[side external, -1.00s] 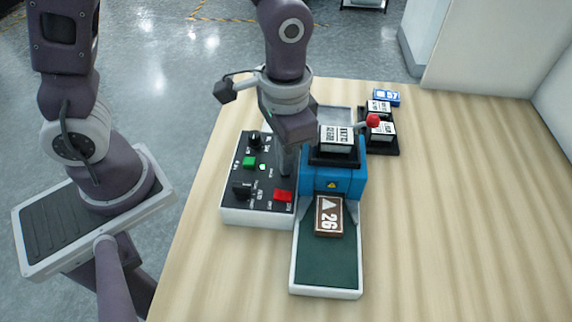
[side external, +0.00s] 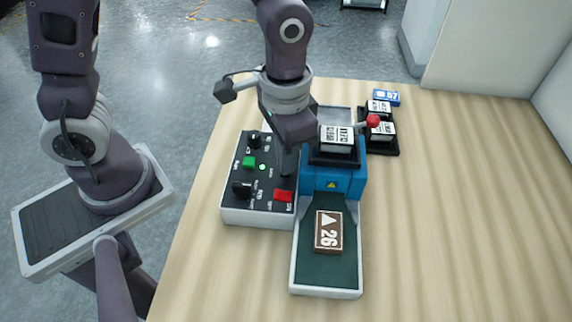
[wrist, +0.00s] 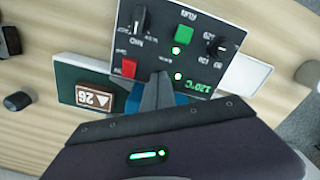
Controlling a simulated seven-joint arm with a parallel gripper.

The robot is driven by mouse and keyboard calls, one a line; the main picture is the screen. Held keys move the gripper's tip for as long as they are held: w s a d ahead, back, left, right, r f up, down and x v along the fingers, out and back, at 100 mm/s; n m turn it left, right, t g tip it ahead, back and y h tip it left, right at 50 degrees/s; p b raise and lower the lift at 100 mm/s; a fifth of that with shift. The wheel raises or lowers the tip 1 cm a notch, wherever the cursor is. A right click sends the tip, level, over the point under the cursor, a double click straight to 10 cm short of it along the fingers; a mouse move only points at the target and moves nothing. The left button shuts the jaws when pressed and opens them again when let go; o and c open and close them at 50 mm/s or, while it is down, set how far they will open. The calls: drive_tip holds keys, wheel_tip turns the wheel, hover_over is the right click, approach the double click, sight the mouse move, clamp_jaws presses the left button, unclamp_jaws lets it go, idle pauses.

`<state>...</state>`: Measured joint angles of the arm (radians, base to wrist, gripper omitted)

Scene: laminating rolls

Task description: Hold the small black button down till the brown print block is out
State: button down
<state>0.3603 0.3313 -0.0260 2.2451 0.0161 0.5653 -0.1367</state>
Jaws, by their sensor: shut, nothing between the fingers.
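The brown print block (side external: 328,231), marked 26 with a white triangle, lies flat on the green out-tray (side external: 326,268) in front of the blue laminator (side external: 334,182). A strip of green shows between the block and the blue housing. It also shows in the wrist view (wrist: 94,97). My gripper (side external: 287,172) is shut and empty, pointing down at the right part of the control panel (side external: 243,205). In the wrist view its fingertips (wrist: 160,78) are over the panel beside the red switch. The small black button is not visible; my fingers cover that part, so contact cannot be seen.
The panel has a green button (side external: 249,162), a red switch (side external: 282,196) and black knobs (side external: 242,189). A red-tipped lever (side external: 373,121) stands at the laminator's right. More blocks sit in a black tray (side external: 383,150) behind. The table's right side is clear.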

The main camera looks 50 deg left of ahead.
idle(0.4)
drive_tip(key=shift+r, duration=3.4)
drive_tip(key=s+a+r+n+t, duration=0.3)
drive_tip(key=s+a+r+t, duration=0.2)
drive_tip(key=s+a+r, duration=0.4)
drive_tip(key=shift+s+a+t, duration=0.3)
drive_tip(key=shift+s+a, duration=0.35)
drive_tip(key=shift+a, duration=0.05)
